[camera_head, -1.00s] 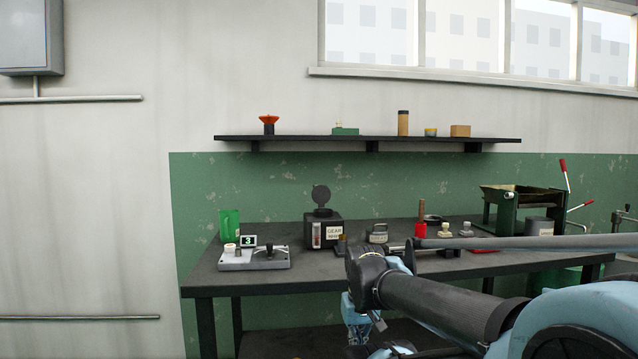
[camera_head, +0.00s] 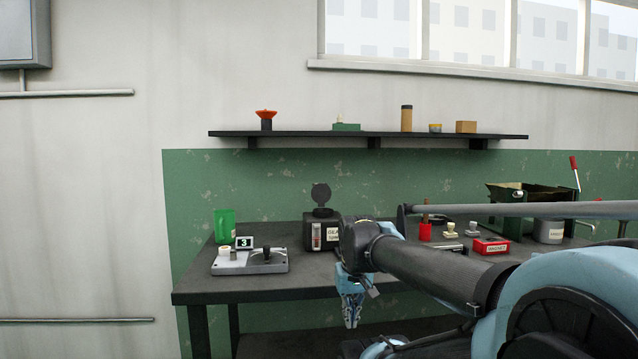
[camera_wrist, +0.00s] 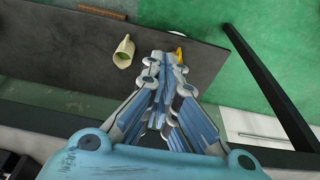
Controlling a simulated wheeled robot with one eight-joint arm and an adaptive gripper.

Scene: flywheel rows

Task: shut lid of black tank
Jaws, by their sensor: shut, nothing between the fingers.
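The black tank (camera_head: 309,236) stands on the workbench, left of my arm in the head view. Its round lid (camera_head: 321,194) stands up open above the tank's top. My arm covers part of the tank's right side and its label. My gripper (camera_head: 351,322) hangs pointing down in front of the bench's front edge, below and to the right of the tank. In the wrist view, my gripper (camera_wrist: 167,60) has its fingers together with nothing between them. I cannot make out the tank in the wrist view.
A grey device with a lever (camera_head: 250,261) and a green container (camera_head: 225,225) stand left of the tank. A red box (camera_head: 491,247) and a green machine (camera_head: 535,205) are at right. A shelf (camera_head: 350,135) hangs above. A cream vessel (camera_wrist: 124,52) shows in the wrist view.

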